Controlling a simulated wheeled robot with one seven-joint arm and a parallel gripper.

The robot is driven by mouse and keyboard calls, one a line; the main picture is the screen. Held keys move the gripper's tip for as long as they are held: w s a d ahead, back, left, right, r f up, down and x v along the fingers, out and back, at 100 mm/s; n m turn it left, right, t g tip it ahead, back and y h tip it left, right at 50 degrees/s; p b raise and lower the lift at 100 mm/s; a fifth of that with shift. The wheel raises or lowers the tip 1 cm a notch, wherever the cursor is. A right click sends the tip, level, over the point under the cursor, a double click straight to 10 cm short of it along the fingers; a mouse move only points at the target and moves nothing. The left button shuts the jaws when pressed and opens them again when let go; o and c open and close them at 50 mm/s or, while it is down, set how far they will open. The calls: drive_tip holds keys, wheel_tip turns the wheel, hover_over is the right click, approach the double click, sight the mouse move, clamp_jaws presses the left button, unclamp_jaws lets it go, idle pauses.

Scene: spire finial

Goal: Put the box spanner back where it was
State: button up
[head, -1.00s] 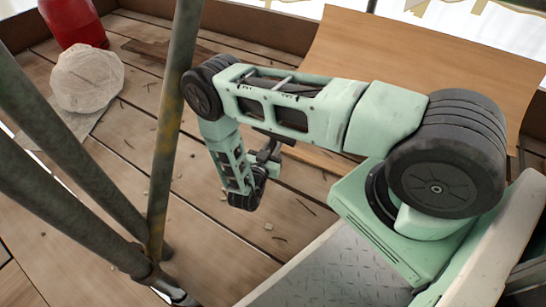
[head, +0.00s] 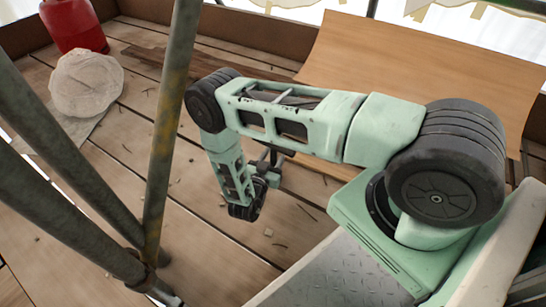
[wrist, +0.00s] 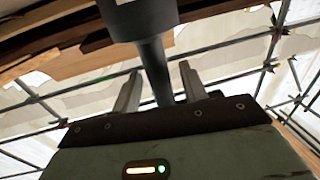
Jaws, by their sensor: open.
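My gripper (wrist: 160,82) shows in the wrist view with its two pale fingers spread apart. A dark grey stepped cylinder (wrist: 152,52), wide at the top and narrower below, runs between the fingers. It may be the box spanner, but I cannot tell for sure. The fingers do not visibly close on it; a gap shows on each side. In the head view my forearm hangs down over the plank deck, and the gripper is mostly hidden behind it. I cannot make out the box spanner in the head view.
Steel scaffold tubes (head: 165,150) stand left of my arm, close to it. A red container (head: 72,25) and a whitish crumpled bundle (head: 86,82) are at the far left. A large wooden sheet (head: 420,75) lies behind the arm. Small debris is scattered on the plank deck (head: 115,165).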

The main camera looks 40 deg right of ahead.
drive_tip(key=p+v, duration=0.5)
drive_tip(key=v, duration=0.7)
drive_tip(key=shift+p, duration=0.4)
